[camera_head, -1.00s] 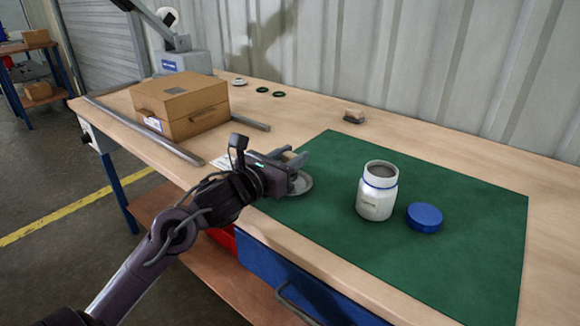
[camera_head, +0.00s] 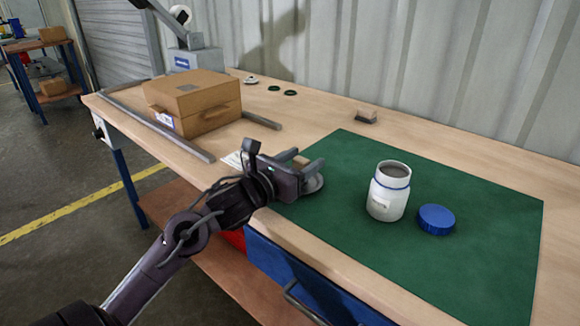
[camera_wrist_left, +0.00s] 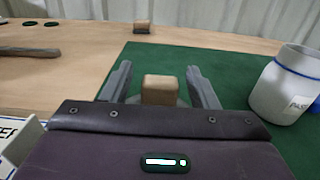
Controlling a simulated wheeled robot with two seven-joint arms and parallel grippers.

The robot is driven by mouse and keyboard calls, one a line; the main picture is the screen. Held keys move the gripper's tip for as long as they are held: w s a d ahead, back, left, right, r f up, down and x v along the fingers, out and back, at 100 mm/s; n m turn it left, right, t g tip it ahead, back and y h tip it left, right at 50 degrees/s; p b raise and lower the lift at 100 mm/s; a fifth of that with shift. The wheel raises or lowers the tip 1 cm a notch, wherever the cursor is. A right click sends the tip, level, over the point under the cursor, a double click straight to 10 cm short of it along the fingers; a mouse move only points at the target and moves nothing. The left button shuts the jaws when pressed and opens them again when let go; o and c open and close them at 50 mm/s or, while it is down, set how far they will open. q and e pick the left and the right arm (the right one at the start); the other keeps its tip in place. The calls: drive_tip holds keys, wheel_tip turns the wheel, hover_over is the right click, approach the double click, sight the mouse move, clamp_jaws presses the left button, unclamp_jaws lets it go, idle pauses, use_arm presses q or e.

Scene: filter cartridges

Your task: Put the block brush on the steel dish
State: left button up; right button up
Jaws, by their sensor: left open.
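The steel dish (camera_head: 315,184) lies at the mat's near left corner, largely hidden by my left gripper (camera_head: 305,162). In the left wrist view, a tan wooden block (camera_wrist_left: 160,90), seemingly the block brush, stands between the two open fingers, with gaps on both sides. A bit of the dish's grey rim (camera_wrist_left: 182,102) shows around its base, so it appears to rest on the dish; its underside is hidden. Another small wood-topped block with a grey lower part (camera_head: 367,116) sits at the back of the bench. My right gripper is out of view.
A white jar (camera_head: 388,192) and a blue lid (camera_head: 436,219) stand on the green mat (camera_head: 470,260), right of the gripper. A cardboard box (camera_head: 193,103) and metal bars (camera_head: 160,128) are at the left. Dark green rings (camera_head: 290,93) lie at the back.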

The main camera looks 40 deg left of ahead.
use_arm(q)
drive_tip(key=shift+s, duration=0.35)
drive_tip(key=s, duration=0.5)
drive_tip(key=s+p, duration=0.1)
drive_tip(key=s, duration=0.2)
drive_tip(key=shift+s+a+r, duration=0.1)
drive_tip(key=shift+s+a, duration=0.2)
drive_tip(key=shift+a, duration=0.1)
drive_tip(key=s+p, duration=0.2)
drive_tip(key=p, duration=0.3)
drive_tip(key=shift+s+r, duration=0.1)
drive_tip(key=shift+s, duration=0.25)
drive_tip(key=shift+a+f, duration=0.1)
drive_tip(key=shift+f, duration=0.1)
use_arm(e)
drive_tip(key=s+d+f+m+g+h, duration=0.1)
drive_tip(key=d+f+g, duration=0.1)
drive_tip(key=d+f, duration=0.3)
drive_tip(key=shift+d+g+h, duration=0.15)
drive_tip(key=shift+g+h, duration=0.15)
